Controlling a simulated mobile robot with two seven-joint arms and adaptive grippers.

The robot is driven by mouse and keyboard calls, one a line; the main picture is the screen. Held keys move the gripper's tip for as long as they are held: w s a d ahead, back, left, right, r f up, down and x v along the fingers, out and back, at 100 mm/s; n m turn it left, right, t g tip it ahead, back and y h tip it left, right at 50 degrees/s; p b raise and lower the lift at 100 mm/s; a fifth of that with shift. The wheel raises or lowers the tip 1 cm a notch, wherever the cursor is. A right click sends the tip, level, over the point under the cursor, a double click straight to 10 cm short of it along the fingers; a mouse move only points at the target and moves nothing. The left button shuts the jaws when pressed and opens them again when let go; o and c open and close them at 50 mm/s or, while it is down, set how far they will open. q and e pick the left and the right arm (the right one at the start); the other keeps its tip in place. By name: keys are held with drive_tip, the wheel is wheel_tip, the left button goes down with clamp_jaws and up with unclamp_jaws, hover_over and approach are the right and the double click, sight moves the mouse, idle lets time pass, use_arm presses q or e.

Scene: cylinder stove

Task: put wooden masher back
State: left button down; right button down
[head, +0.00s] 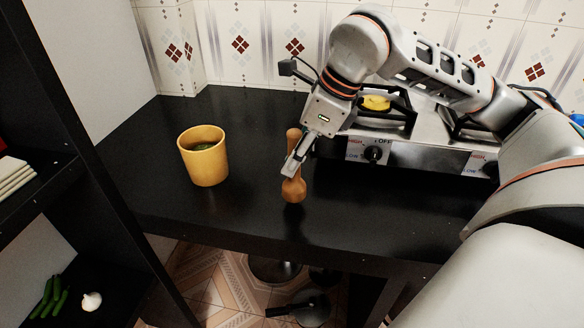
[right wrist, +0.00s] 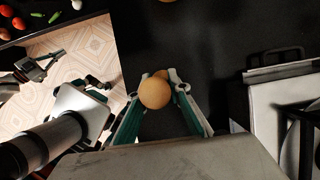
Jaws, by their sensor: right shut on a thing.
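The wooden masher (head: 293,189) is brown, with a narrow handle and a wider rounded lower end. It is upright at the counter's middle, close to the front edge; I cannot tell whether its base touches the counter. My right gripper (head: 299,158) is shut on its handle. In the right wrist view, the masher's round top (right wrist: 155,93) shows between the fingers. A yellow cup (head: 204,162) with something green inside stands to the left of the masher, apart from it. My left gripper (right wrist: 36,68) seems to show small at the left of the right wrist view, its jaws unclear.
The black counter (head: 240,215) is clear between cup and masher. A metal stove (head: 400,152) with a yellow item (head: 376,103) on it stands right of the masher. A dark shelf unit (head: 88,165) rises at left. A pan (head: 310,311) lies below the counter.

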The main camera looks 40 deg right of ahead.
wheel_tip(320, 180, down, 2)
drive_tip(key=shift+f, duration=0.1)
drive_tip(key=shift+w+f, duration=0.1)
drive_tip(key=shift+f, duration=0.15)
drive_tip(key=shift+r, duration=0.2)
drive_tip(key=shift+f, duration=0.2)
drive_tip(key=c, duration=1.9)
unclamp_jaws()
